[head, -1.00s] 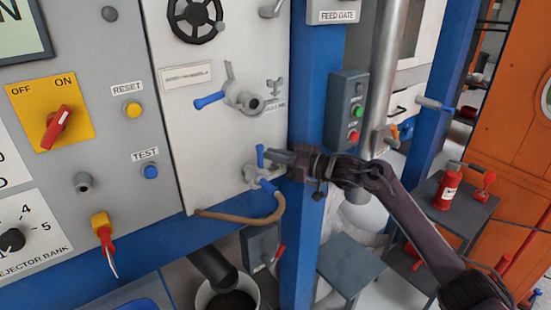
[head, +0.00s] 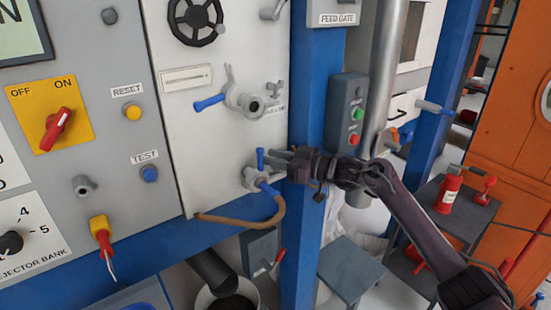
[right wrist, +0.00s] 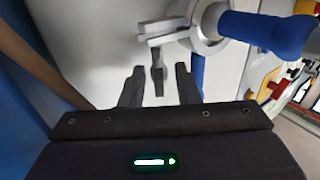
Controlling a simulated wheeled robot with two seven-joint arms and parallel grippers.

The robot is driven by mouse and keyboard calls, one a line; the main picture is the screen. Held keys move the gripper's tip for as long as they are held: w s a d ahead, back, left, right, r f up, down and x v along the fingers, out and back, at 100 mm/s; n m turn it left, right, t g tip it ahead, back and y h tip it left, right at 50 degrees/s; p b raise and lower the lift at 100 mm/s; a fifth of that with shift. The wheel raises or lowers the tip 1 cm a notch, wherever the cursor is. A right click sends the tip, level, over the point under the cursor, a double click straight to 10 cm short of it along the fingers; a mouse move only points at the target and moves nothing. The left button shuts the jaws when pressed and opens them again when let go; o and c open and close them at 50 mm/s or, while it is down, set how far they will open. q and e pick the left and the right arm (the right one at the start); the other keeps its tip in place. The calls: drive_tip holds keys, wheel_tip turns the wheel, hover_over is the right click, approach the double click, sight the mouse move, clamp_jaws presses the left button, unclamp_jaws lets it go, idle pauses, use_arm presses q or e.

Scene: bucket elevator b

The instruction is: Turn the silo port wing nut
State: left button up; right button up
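A small grey wing-shaped fitting (head: 275,89) sits on the pale panel, above a small label I cannot read. Below it is a grey valve (head: 254,178) with blue handles and a brown hose. My right gripper (head: 275,155) is beside this lower valve, its fingers pointing left at the panel. In the right wrist view the fingers (right wrist: 159,88) are apart, with a small grey piece (right wrist: 157,72) showing between them. I see no contact, and cannot tell whether this piece is the wing nut. My left gripper is not in view.
An upper grey valve (head: 248,103) with a blue handle stands out from the panel. A blue post (head: 312,90) and a grey button box (head: 346,115) are close to my right arm. A bucket (head: 232,298) is below the panel.

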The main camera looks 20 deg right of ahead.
drive_tip(key=shift+s+d+f, duration=0.1)
drive_tip(key=shift+s+d, duration=0.15)
drive_tip(key=shift+d, duration=0.05)
drive_tip(key=b+v, duration=0.1)
drive_tip(key=v, duration=0.6)
drive_tip(key=shift+b, duration=0.3)
